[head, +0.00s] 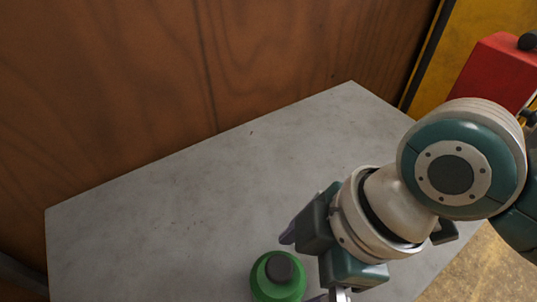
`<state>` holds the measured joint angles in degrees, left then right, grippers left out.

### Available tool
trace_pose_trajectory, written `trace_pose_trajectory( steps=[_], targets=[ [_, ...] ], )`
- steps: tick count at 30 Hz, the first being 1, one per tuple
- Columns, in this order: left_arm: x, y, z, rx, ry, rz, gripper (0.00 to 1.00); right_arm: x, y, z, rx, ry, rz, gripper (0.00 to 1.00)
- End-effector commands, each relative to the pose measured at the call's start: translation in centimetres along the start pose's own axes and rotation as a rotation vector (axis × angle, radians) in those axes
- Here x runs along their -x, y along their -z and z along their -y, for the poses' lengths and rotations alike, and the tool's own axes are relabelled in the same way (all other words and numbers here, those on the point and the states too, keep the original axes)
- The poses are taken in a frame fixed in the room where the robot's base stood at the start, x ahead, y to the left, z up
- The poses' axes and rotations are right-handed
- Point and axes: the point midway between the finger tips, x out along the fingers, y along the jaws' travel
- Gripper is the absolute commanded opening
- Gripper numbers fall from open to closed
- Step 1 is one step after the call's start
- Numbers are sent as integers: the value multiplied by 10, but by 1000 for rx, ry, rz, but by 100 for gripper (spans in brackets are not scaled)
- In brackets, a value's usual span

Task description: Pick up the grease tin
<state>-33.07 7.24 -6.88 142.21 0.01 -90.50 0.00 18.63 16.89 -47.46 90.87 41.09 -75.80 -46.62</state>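A green round container with a dark round cap (278,288) stands upright on the grey table at the bottom edge of the head view. It is the only tin-like thing in view; no label shows, so I cannot tell for sure that it is the grease tin. My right gripper (302,267) is just right of it, pointing down and left. Its fingers are spread apart, one behind the container and one at its front right. I see no grip on it. The container's lower part is cut off by the frame. My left gripper is not in view.
The grey table top (170,225) is bare to the left and behind. A brown wooden wall (130,90) rises along its back edge. A red object with a black knob (497,72) stands at the upper right, by a yellow panel (470,30).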

Motion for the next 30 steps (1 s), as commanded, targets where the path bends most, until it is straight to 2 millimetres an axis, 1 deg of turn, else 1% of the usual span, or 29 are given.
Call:
trace_pose_trajectory(
  steps=[1,7,12,15,18,23,24,25,30],
  targets=[
    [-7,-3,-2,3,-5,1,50,-11,-1,0,-1,2,-1,100],
    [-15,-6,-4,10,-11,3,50,-29,0,0,1,1,-1,100],
    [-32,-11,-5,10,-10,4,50,-58,1,0,0,1,-1,100],
    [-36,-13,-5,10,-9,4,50,-68,2,0,0,0,-2,100],
    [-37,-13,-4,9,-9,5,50,-71,2,0,0,-1,0,100],
    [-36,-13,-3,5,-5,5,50,-70,2,0,0,-1,0,100],
    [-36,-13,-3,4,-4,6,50,-70,2,0,0,-1,0,99],
    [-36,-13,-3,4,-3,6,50,-70,2,0,0,-1,0,96],
    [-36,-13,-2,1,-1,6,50,-70,2,0,0,-1,0,76]
  ],
)
